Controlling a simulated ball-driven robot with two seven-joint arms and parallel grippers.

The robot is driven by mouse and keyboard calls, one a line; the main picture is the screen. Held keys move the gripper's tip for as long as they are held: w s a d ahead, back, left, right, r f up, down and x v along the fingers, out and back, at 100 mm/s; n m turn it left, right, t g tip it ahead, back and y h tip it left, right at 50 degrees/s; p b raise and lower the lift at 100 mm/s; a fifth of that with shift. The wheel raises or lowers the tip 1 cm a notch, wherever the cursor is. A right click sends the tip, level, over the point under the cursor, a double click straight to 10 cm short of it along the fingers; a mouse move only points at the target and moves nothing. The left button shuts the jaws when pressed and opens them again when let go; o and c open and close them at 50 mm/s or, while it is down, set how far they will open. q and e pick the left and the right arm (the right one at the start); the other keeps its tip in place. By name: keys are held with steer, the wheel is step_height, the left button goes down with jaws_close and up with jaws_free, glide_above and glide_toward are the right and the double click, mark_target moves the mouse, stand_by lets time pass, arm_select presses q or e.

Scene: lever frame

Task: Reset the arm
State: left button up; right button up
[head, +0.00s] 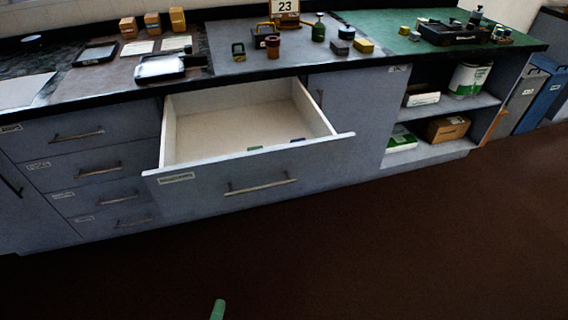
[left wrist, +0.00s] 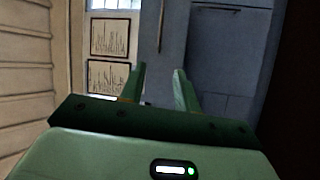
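My left gripper shows in the left wrist view (left wrist: 160,85) with its two green fingers apart and nothing seen between them. In the head view only a green tip of it (head: 218,310) shows at the bottom edge, over the dark floor and well away from the counter. A dark device (head: 452,33) with small upright parts stands on the green mat at the right of the counter; whether it has an arm, and how that is set, is too small to tell. My right gripper is not in view.
A wide drawer (head: 248,182) stands pulled out below the counter, with small green and blue items inside. Blocks, trays, small pots and a calendar (head: 285,8) stand on the counter. Open shelves (head: 455,104) hold boxes and a tub. The brown floor (head: 400,245) in front is clear.

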arm_select(q)
steer(key=s+a+f+m+g+h, duration=0.1)
steer(key=a+f+m+g+h, duration=0.15)
steer(key=a+m, duration=0.6)
steer(key=s+a+f+m+g+y, duration=0.3)
steer(key=s+a+f+g, duration=0.15)
steer(key=a+f, duration=0.5)
steer(key=s+a+f+m+g+y, duration=0.2)
steer(key=s+a+f+m+g, duration=0.3)
steer(key=a+f, duration=0.45)
steer(key=s+a+f+m+g+y, duration=0.2)
steer(key=s+a+m+g+y, duration=0.35)
steer(key=s+a, duration=1.65)
steer(key=s+d+f+n+g+h, duration=0.1)
steer(key=d+f, duration=0.2)
steer(key=d, duration=0.9)
steer(key=s+d+f+n+g+h, duration=0.1)
steer(key=s+d+f+n+h, duration=0.15)
steer(key=d, duration=0.95)
steer(key=s+d+f+n, duration=0.1)
steer(key=d+f, duration=0.2)
steer(key=d, duration=0.9)
steer(key=shift+h, duration=0.35)
steer(key=r+p, duration=0.1)
steer(key=w+d+r+p, duration=0.1)
steer(key=p, duration=0.1)
steer(key=w+d+r+p, duration=0.1)
steer(key=r, duration=0.1)
steer(key=shift+d+p, duration=0.1)
steer(key=shift+p, duration=0.3)
